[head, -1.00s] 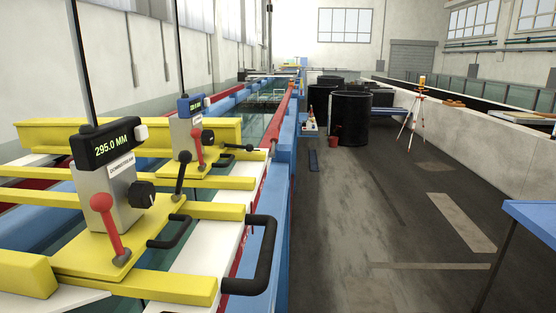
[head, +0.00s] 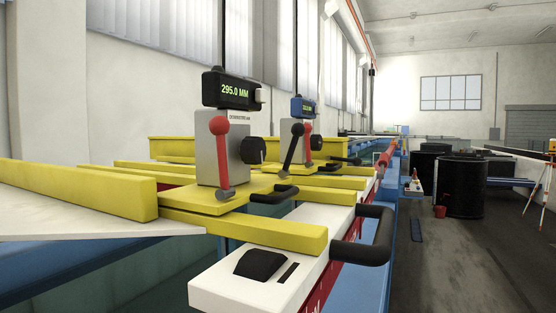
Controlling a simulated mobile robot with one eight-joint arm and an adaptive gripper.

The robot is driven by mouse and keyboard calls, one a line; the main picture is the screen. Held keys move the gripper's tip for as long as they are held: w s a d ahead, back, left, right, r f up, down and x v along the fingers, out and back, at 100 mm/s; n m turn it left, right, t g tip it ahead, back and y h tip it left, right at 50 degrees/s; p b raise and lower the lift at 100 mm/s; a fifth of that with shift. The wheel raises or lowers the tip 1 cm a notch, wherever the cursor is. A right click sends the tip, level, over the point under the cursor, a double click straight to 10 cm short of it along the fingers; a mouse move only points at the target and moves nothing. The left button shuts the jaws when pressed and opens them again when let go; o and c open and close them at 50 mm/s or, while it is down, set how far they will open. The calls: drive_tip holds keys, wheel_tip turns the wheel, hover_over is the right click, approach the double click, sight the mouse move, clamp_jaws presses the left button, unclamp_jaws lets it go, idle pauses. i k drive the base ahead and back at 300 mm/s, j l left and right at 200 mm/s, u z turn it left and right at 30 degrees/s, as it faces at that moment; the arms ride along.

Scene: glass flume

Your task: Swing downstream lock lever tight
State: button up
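The nearer gauge (head: 208,150) is a grey post on a yellow plate (head: 205,203), with a black display (head: 234,91) reading 295.0 MM. The label under its display is too small to read now; in the earlier view it looks like "downstream". A red lever with a ball end (head: 221,155) stands nearly upright at its front. Whether either lever is tight cannot be told. My gripper is not in view.
A second gauge with a blue display (head: 303,107) and red lever (head: 307,130) stands behind. Yellow rails (head: 75,187), a black handle (head: 372,240) and a white block (head: 235,283) surround the near plate. Open floor (head: 460,270) lies right, with black tanks (head: 462,187) beyond.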

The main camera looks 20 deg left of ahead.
sight(298, 130)
drive_tip(key=k+j+u, duration=0.1)
drive_tip(key=k+u, duration=0.3)
drive_tip(key=k+j+u, duration=0.25)
drive_tip(key=u, duration=0.2)
drive_tip(key=k, duration=0.1)
